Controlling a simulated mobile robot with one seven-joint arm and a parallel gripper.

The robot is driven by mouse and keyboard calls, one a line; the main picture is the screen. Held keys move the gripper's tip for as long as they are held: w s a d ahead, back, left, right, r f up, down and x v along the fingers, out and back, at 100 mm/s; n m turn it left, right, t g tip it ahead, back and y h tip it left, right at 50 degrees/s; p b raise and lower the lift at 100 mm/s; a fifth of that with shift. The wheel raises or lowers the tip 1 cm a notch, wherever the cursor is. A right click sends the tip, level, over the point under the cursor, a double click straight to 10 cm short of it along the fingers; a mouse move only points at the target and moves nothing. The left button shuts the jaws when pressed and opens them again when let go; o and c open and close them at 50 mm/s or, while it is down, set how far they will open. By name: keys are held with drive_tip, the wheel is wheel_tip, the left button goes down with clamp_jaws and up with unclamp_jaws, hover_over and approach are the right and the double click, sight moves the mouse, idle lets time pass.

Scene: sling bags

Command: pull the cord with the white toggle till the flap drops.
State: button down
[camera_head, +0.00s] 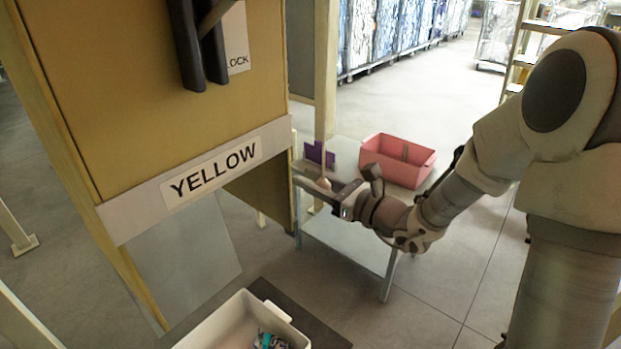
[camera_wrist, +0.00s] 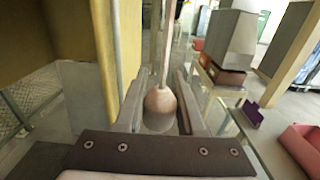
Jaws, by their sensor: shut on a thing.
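My gripper (camera_head: 322,190) is at the right of the yellow-brown box. It is shut on a pale, rounded toggle (camera_wrist: 160,102), which sits between the two fingers in the wrist view. The cord (camera_wrist: 168,50) runs up from the toggle and looks nearly straight. In the head view the toggle (camera_head: 323,183) is small and partly hidden by the gripper. A flat grey panel (camera_head: 190,262) shows below the box's "YELLOW" label (camera_head: 215,172); I cannot tell whether it is the flap.
A white bin (camera_head: 215,328) with a small packet (camera_head: 270,341) in it stands below the box. A post (camera_head: 325,70) rises close behind the gripper.

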wheel_tip(320, 180, down, 6)
drive_tip(key=b, duration=0.3)
drive_tip(key=shift+r+b, duration=0.25)
drive_tip(key=shift+b, duration=0.15)
drive_tip(key=c, duration=0.5)
unclamp_jaws()
drive_tip(key=shift+s+d, duration=0.1)
drive_tip(key=shift+d, duration=0.05)
drive_tip(key=v, duration=1.7)
drive_tip(key=shift+s, duration=0.1)
